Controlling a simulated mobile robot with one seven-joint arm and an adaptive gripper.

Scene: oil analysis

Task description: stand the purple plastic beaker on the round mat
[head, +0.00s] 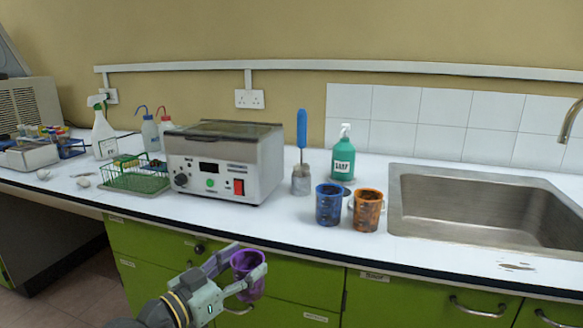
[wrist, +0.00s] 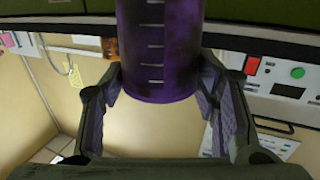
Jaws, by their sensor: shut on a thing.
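The purple plastic beaker (head: 247,274) is between the fingers of my gripper (head: 249,262), in front of the green cupboards and below the counter top's front edge. It looks roughly upright, with its open rim up. In the wrist view the purple beaker (wrist: 158,50), with pale graduation marks, sits between both fingers of my gripper (wrist: 160,82), which is shut on it.
A blue beaker (head: 328,206) and an orange beaker (head: 367,211) stand near the sink (head: 480,212). A green soap bottle (head: 342,160) and a blue-handled brush (head: 301,130) stand behind them. A centrifuge-like box (head: 222,165) is to their left. Bare white counter (head: 275,216) lies before the box.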

